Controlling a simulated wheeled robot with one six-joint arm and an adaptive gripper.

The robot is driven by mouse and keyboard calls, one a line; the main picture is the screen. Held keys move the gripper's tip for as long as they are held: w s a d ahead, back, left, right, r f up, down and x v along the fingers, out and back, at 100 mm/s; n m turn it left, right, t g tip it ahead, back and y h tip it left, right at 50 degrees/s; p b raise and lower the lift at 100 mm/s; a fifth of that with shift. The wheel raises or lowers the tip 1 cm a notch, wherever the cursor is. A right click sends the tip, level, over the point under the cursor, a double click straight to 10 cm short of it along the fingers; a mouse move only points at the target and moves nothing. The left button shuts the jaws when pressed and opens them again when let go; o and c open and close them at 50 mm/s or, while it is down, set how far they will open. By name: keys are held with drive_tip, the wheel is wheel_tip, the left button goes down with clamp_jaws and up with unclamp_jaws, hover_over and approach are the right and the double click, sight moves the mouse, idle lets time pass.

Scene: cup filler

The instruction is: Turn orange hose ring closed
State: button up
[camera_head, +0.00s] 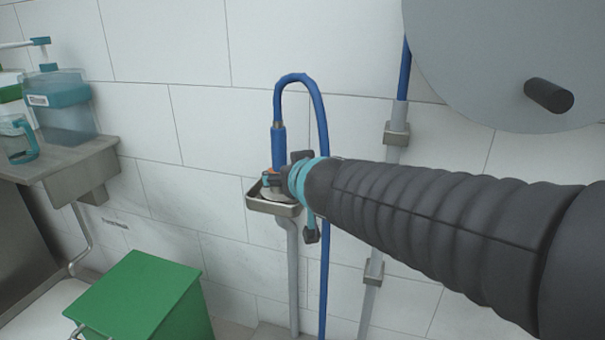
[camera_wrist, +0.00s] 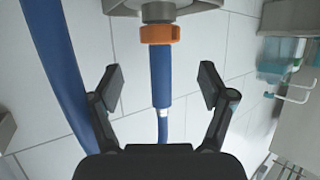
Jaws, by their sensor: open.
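The orange hose ring (camera_wrist: 160,34) sits at the end of the blue hose nozzle (camera_wrist: 161,82), against a metal fitting, in the wrist view. In the head view a bit of the orange ring (camera_head: 270,173) shows just above the metal tray, partly hidden by my gripper. My gripper (camera_wrist: 165,86) is open and empty of the ring, with one finger on each side of the nozzle and the ring beyond the fingertips. In the head view my gripper (camera_head: 281,176) is at the tray, mostly hidden behind my arm.
A metal tray (camera_head: 262,205) stands on a grey pipe by the tiled wall. The blue hose (camera_head: 323,130) loops over and runs down beside my wrist. A green bin (camera_head: 140,290) is at lower left. A sink shelf (camera_head: 70,160) holds a blue container (camera_head: 66,105).

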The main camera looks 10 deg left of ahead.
drive_tip(key=shift+v, duration=1.3)
drive_tip(key=w+d+f+m+t+h+b, duration=0.1)
drive_tip(key=w+d+f+t+h+b, duration=0.1)
drive_tip(key=w+d+f+b, duration=0.35)
drive_tip(key=w+d+r+n+t+y+b, duration=0.1)
drive_tip(key=w+d+r+n+y+b, duration=0.2)
drive_tip(key=w+d+r+b, duration=0.3)
drive_tip(key=s+a+n+g+y+b, duration=0.2)
drive_tip(key=s+a+n+g+y, duration=0.2)
drive_tip(key=s+a+g, duration=0.3)
drive_tip(key=shift+g, duration=0.6)
drive_tip(key=x, duration=1.2)
drive_tip(key=shift+s+f, duration=0.15)
drive_tip(key=shift+f, duration=0.15)
